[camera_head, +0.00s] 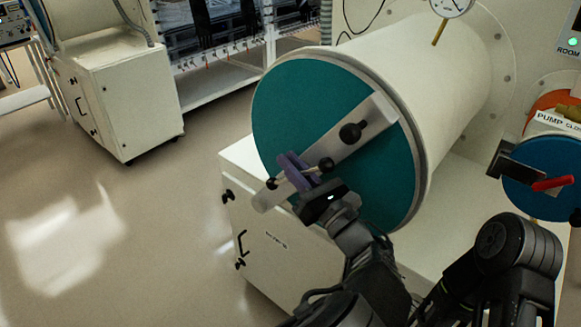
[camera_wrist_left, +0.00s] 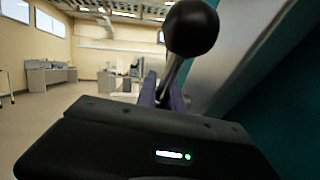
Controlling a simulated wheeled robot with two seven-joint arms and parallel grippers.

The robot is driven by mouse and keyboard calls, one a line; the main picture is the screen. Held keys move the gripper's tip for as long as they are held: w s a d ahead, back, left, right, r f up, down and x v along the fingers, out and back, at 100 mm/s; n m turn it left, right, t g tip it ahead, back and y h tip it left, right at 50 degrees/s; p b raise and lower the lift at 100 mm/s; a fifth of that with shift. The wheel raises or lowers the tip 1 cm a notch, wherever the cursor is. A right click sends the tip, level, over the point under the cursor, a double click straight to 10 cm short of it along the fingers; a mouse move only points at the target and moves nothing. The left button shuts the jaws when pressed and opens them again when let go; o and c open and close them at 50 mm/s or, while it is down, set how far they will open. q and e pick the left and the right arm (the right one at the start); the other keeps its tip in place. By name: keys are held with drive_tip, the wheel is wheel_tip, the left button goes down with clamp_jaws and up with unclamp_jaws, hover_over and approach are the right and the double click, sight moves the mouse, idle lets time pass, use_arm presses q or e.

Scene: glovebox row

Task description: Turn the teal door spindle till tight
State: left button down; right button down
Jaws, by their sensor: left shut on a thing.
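The teal door (camera_head: 300,110) closes the end of a large white cylinder. A pale bar (camera_head: 372,125) lies slantwise across it with a black knob near its upper part. The spindle handle is a thin rod with a black ball (camera_head: 326,164) at one end and another at the other. My left gripper (camera_head: 297,172) has purple fingers shut on the spindle handle, in front of the bar's lower part. In the left wrist view, a black ball (camera_wrist_left: 192,28) on a metal rod rises close by the fingers (camera_wrist_left: 163,92). The fingers hide the middle of the handle. My right gripper is not in view.
A blue round door (camera_head: 545,188) with a red lever (camera_head: 553,183) stands at the right. A gauge (camera_head: 450,6) is above the cylinder. A white cabinet (camera_head: 125,100) stands at the left. The floor at left is clear.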

use_arm(q)
drive_tip(key=shift+s+d+r+m+t+y+b, duration=0.15)
drive_tip(key=shift+m+t+y+b, duration=0.1)
drive_tip(key=shift+t+y+b, duration=0.4)
drive_tip(key=shift+d+r+m+t+y+b, duration=0.15)
drive_tip(key=shift+m+t+y+b, duration=0.15)
drive_tip(key=shift+t, duration=0.55)
drive_tip(key=shift+f, duration=0.1)
drive_tip(key=c, duration=1.8)
unclamp_jaws()
drive_tip(key=shift+o, duration=0.2)
drive_tip(key=b+v, duration=0.2)
drive_tip(key=v, duration=0.6)
drive_tip(key=shift+b, duration=0.3)
drive_tip(key=shift+a, duration=0.1)
